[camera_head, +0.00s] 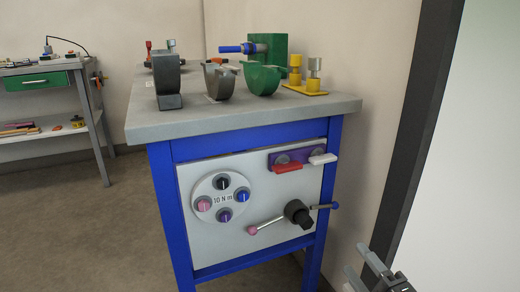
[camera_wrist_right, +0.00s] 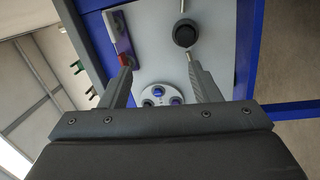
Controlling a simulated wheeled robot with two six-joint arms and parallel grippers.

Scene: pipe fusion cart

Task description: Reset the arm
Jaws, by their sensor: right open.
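My right gripper (camera_head: 362,268) is at the lower right edge of the head view, to the right of the blue cart. In the right wrist view, its two fingers stand wide apart with nothing between them (camera_wrist_right: 158,65). They point toward the cart's grey front panel (camera_head: 240,240), which also shows in the wrist view (camera_wrist_right: 158,45). The gripper looks apart from the panel. My left gripper is out of view.
The panel carries a round dial plate (camera_head: 222,200), a black knob (camera_head: 298,213) with a lever, and red (camera_head: 289,167) and white (camera_head: 323,159) handles. Clamps stand on the grey top (camera_head: 190,122). A workbench (camera_head: 35,67) is at left. The floor (camera_head: 75,230) between is clear.

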